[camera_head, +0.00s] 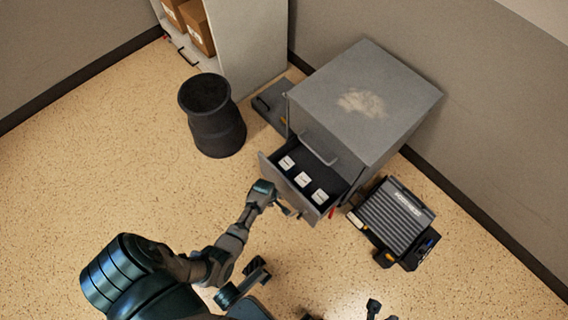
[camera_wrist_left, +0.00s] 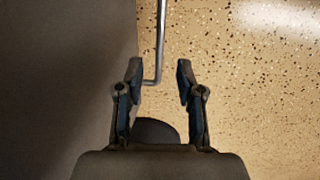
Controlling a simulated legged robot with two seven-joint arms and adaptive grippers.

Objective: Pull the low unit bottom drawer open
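The low unit (camera_head: 375,95) is a grey cabinet against the wall. Its lower drawer (camera_head: 268,162) stands pulled out, with several white-labelled items inside. My left gripper (camera_head: 287,208) is at the front of this drawer. In the left wrist view my left gripper (camera_wrist_left: 158,75) is open. The drawer's bar handle (camera_wrist_left: 162,40) reaches down between its fingers, with a visible gap to the right finger. The grey drawer front (camera_wrist_left: 65,80) fills the left side. Dark parts at the bottom edge of the head view may be my right gripper (camera_head: 345,314); its state is unclear.
A black bin (camera_head: 212,115) stands left of the unit. A ribbed grey and black case (camera_head: 395,215) lies on the floor right of the drawer. A shelf with cardboard boxes (camera_head: 190,22) is at the back. Open speckled floor lies left and in front.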

